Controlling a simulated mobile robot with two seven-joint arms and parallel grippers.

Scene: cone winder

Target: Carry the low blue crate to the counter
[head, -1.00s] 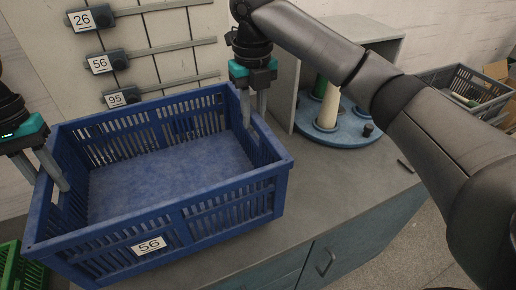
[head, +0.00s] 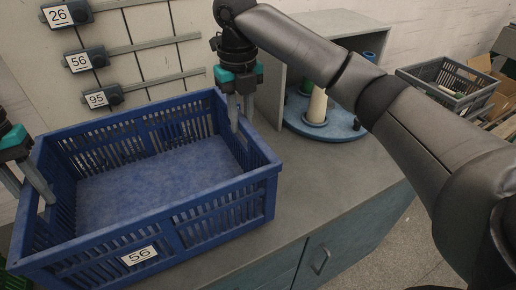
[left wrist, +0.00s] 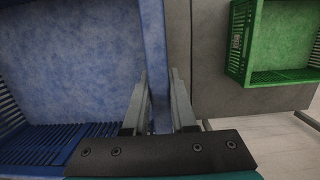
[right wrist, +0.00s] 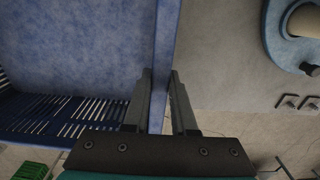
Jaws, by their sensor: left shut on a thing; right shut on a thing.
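The low blue crate (head: 222,213) is empty and carries a white label reading 56 on its near side. It is at or over the grey counter (head: 330,190); I cannot tell whether its base touches. My left gripper (head: 45,195) is shut on the crate's left wall, and the left wrist view shows the wall between its fingers (left wrist: 160,105). My right gripper (head: 236,115) is shut on the right wall near the back, with the wall between its fingers in the right wrist view (right wrist: 158,100). The crate's underside is hidden.
A blue round stand (head: 325,118) with cones sits on the counter by a grey housing. A panel with labels 26, 56 and 95 (head: 97,99) stands behind. A grey crate (head: 450,85) is at far right. A green crate (left wrist: 278,45) shows in the left wrist view.

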